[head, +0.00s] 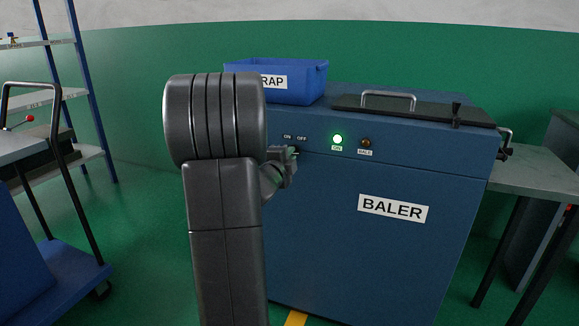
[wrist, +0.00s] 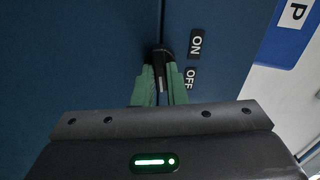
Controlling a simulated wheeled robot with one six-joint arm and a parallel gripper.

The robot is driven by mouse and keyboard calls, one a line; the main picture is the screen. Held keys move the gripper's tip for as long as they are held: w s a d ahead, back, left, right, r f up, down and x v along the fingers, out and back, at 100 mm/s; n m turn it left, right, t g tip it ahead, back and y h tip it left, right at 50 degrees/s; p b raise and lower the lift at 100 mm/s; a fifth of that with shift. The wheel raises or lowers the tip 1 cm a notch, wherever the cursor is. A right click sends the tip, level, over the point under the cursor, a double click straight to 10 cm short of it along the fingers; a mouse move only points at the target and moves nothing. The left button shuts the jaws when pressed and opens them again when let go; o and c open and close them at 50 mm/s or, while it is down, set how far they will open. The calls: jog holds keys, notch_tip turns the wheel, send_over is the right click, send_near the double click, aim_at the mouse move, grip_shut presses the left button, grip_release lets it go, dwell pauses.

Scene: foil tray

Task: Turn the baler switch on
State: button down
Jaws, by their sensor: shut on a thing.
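The baler (head: 400,255) is a blue cabinet with a white BALER label. Its switch (wrist: 162,55) is a small black knob beside ON and OFF labels. My gripper (wrist: 163,84) has its green fingers closed on either side of the knob. In the head view my gripper (head: 290,153) is at the panel just below the ON and OFF labels, and my arm and hand hide most of the switch. The ON lamp (head: 337,139) glows green. The BALE lamp (head: 366,143) beside it is dark amber. I cannot tell exactly which way the knob points.
A blue scrap bin (head: 302,84) and a black hatch with a handle (head: 388,96) are on top of the baler. A blue cart (head: 60,270) and shelving (head: 50,98) stand at left. A grey table (head: 545,182) stands at right. Green floor is clear between cart and baler.

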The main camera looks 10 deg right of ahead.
jog(key=shift+f+m+b, duration=0.15)
jog(key=shift+m+b, duration=0.4)
jog(key=shift+m, duration=0.15)
jog(key=c, duration=1.5)
grip_release()
jog(key=shift+o, duration=0.2)
jog(key=p+v, duration=0.2)
jog(key=v, duration=1.1)
jog(key=shift+s+a, duration=0.25)
jog(key=shift+s, duration=0.1)
